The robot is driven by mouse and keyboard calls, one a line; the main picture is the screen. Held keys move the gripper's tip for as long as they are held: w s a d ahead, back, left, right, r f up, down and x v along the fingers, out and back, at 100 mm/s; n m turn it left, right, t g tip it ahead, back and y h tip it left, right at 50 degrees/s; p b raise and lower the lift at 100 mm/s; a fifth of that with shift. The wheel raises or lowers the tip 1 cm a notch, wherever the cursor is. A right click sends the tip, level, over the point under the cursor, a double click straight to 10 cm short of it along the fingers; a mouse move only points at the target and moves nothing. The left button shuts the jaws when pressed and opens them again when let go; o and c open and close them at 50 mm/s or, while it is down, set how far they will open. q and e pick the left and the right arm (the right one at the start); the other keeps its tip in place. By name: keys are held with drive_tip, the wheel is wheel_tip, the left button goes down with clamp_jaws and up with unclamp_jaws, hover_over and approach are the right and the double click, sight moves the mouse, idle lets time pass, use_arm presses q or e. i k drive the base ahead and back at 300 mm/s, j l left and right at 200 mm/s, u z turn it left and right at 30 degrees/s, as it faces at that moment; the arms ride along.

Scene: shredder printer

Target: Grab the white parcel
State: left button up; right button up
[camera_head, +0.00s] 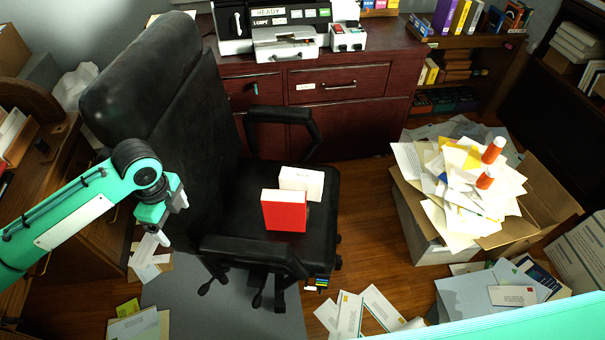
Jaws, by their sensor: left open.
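A white parcel (302,181), box-shaped, sits on the seat of the black office chair (325,205). A red box (284,211) stands just in front of it and hides part of its lower left. My left gripper (174,222) hangs at the left side of the chair, in front of the backrest's lower edge. Its fingers are apart and empty, well to the left of both boxes. My right gripper is not in view; a teal arm part of mine crosses the bottom right corner.
The chair's armrests (253,252) flank the seat in front and behind. A cardboard box (545,205) overflowing with papers and orange-capped bottles stands at the right. A dark red cabinet (370,110) with a printer (285,42) is behind. Papers litter the floor.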

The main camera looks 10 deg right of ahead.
sight(290, 179)
drive_tip(key=i+l, duration=0.4)
drive_tip(key=l, duration=0.15)
drive_tip(key=i+l, duration=0.75)
drive_tip(key=l, duration=0.3)
